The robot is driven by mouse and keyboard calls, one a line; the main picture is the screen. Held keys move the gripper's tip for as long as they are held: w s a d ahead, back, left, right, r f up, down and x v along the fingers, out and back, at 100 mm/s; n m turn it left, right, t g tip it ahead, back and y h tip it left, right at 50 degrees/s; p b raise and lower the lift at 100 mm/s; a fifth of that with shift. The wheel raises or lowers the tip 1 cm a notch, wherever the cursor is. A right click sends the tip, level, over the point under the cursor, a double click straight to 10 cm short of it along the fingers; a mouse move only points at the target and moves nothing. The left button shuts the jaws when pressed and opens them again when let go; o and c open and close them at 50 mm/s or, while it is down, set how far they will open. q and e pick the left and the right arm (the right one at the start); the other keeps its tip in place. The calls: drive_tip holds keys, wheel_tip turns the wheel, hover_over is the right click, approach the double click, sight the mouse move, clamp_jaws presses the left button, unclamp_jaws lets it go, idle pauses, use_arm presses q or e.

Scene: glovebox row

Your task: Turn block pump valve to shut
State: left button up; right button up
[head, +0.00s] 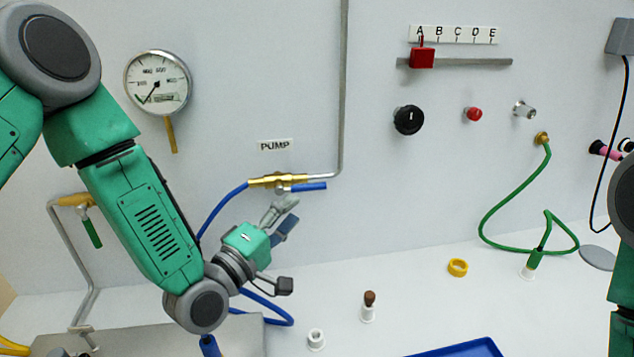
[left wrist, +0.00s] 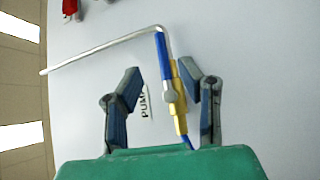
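The pump valve (head: 268,181) is a brass body on the wall under the PUMP label (head: 276,145). Its blue lever (head: 309,187) points right, lying along the line of the pipe. My left gripper (head: 284,212) is just below and in front of the valve. In the left wrist view the fingers of my left gripper (left wrist: 160,72) are spread apart. The brass body (left wrist: 178,95) and blue lever (left wrist: 163,55) appear between or beyond them, nearer the right finger. I see no clear contact. My right gripper is out of view.
A grey pipe (head: 344,90) rises from the valve, and a blue hose (head: 222,207) runs down from it. A gauge (head: 158,82) is at upper left. A yellow ring (head: 458,267), a brown-topped bottle (head: 369,305) and a blue tray (head: 465,349) are on the bench.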

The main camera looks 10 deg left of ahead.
sight(313, 187)
use_arm(q)
drive_tip(key=x, duration=0.2)
drive_tip(key=a+p+x, duration=0.1)
drive_tip(key=x, duration=0.5)
drive_tip(key=shift+w+a+f, duration=0.1)
drive_tip(key=shift+w+a, duration=0.2)
drive_tip(key=shift+a, duration=0.05)
drive_tip(key=shift+w+d, duration=0.2)
drive_tip(key=shift+d, duration=0.65)
drive_tip(key=shift+a, duration=0.25)
clamp_jaws()
drive_tip(key=shift+w+a, duration=0.1)
drive_tip(key=shift+a, duration=0.1)
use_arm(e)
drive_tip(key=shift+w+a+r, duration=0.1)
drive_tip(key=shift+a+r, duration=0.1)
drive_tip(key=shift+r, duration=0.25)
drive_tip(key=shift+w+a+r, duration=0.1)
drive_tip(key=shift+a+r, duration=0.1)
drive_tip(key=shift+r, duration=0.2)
